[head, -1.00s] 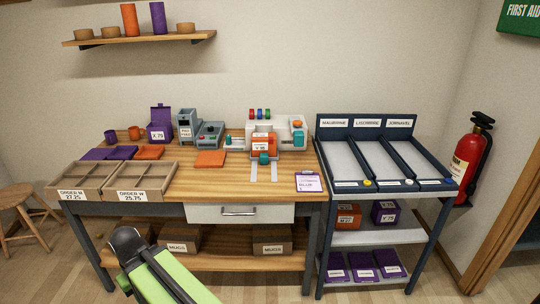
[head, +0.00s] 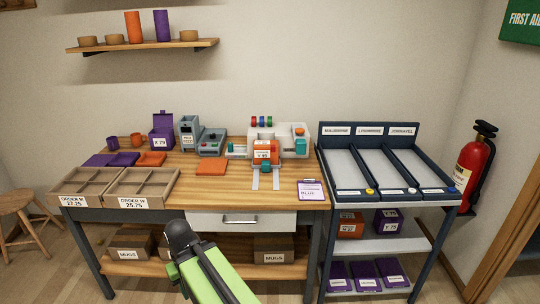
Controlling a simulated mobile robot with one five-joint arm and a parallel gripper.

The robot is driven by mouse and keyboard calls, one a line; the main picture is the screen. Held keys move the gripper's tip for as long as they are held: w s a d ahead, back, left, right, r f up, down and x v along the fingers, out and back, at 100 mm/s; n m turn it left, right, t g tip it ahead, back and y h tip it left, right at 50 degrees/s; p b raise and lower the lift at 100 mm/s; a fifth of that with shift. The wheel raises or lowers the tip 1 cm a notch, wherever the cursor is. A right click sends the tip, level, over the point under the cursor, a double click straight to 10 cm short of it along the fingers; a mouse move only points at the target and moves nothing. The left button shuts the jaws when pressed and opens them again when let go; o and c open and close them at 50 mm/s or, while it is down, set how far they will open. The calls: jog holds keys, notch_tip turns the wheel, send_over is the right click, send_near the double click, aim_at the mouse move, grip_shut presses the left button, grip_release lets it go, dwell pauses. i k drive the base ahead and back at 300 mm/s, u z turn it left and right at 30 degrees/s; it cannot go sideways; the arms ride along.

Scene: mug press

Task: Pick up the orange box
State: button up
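An orange box (head: 265,147) with a white label sits in the white press machine (head: 296,143) on the wooden workbench, near its back right. A second orange box (head: 350,225) with a white label lies on the middle shelf of the cart at right, beside a purple box. My green and black arm reaches up from the bottom edge in front of the bench, well apart from both orange boxes. My gripper is not visible.
Divided trays (head: 142,187) stand at the bench's front left. Flat orange (head: 211,168) and purple pieces lie behind and beside them. The cart (head: 385,195) stands against the bench's right end. A stool (head: 18,205) is at far left.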

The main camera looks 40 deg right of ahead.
aim_at(262, 150)
jog(key=z, duration=0.15)
jog(key=i, duration=0.95)
jog(key=u, duration=0.1)
